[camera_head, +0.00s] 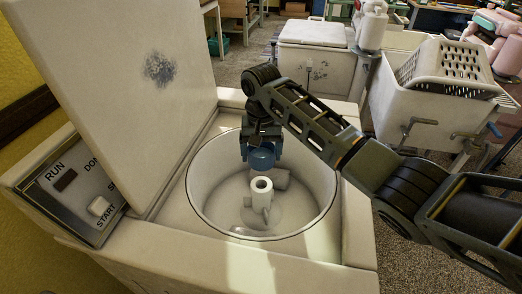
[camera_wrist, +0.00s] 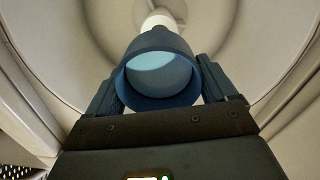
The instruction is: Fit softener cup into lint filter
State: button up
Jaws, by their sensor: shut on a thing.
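The blue softener cup (camera_head: 262,158) is in my gripper (camera_head: 261,150), inside the open washer drum. In the wrist view the cup (camera_wrist: 158,68) sits between the two fingers, with its open mouth facing the camera. My gripper (camera_wrist: 160,88) is shut on it. A white upright tube with a round open top (camera_head: 261,188), which looks like the lint filter, stands in the middle of the drum, just below the cup in the head view. In the wrist view a white round part (camera_wrist: 160,18) shows beyond the cup, partly hidden by it. The cup appears apart from the tube.
The drum rim (camera_head: 197,205) surrounds my gripper. The raised washer lid (camera_head: 110,90) stands at the left, above a control panel (camera_head: 72,190) with RUN and START labels. A white tub with a perforated basket (camera_head: 455,62) stands at the right.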

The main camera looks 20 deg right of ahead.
jog(key=shift+s+r+p, duration=0.1)
jog(key=shift+r+p, duration=0.05)
jog(key=shift+p, duration=0.35)
jog(key=b, duration=0.3)
send_over(261, 177)
jog(key=s, duration=0.2)
jog(key=shift+a+f, duration=0.2)
jog(key=shift+f, duration=1.45)
jog(key=shift+a+f, duration=0.15)
jog(key=shift+f, duration=1.45)
jog(key=shift+w+r+p, duration=0.1)
jog(key=shift+p, duration=0.4)
jog(key=shift+f, duration=2)
dwell(1.1)
